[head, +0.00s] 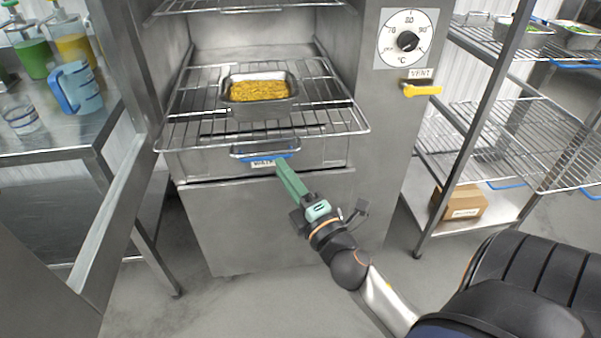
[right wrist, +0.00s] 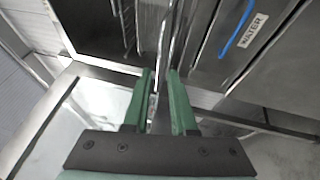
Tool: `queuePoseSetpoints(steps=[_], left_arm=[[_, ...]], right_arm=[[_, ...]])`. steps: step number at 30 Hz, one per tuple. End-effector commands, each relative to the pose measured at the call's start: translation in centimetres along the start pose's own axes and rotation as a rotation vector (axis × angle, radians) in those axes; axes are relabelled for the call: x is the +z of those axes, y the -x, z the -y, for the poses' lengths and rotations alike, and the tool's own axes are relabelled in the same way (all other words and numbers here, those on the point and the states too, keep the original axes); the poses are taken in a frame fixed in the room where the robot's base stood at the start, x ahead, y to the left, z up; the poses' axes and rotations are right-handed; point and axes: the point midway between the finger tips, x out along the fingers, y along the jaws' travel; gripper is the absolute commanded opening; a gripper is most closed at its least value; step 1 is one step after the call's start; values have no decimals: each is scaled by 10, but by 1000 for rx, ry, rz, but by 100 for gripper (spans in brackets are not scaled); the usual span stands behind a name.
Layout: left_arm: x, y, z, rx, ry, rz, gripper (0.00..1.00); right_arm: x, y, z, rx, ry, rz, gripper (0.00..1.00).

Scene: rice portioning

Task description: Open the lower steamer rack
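The lower steamer rack (head: 335,118) is a wire shelf jutting out from the open grey steamer cabinet in the head view. A metal pan of yellow grains (head: 258,91) sits on it. My right gripper (head: 280,168) is just below and in front of the rack's front bar, by the blue-marked handle (head: 265,152) of the drawer underneath. In the right wrist view the green fingers (right wrist: 160,80) stand apart, with a thin metal rail showing between them. I cannot tell whether they touch it. The drawer's WATER label (right wrist: 253,30) is at upper right there. My left gripper is not in view.
An upper wire rack (head: 250,8) is above. A steel table (head: 60,135) with jugs stands left. A slanted grey panel, apparently the open door (head: 95,240), is at lower left. A dial (head: 407,41) and yellow vent lever (head: 422,90) are right, beside wire shelving (head: 500,130).

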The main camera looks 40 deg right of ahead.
Motion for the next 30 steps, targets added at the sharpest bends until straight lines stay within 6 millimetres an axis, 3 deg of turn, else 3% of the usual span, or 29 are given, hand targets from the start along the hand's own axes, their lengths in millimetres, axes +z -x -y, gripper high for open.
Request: queuePoseSetpoints(steps=[6,12,30], left_arm=[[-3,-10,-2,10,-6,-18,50],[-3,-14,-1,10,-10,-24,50],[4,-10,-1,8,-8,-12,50]], right_arm=[[1,40,4,-4,-1,4,25],[0,59,2,-2,-1,1,25],[0,63,0,0,1,1,25]])
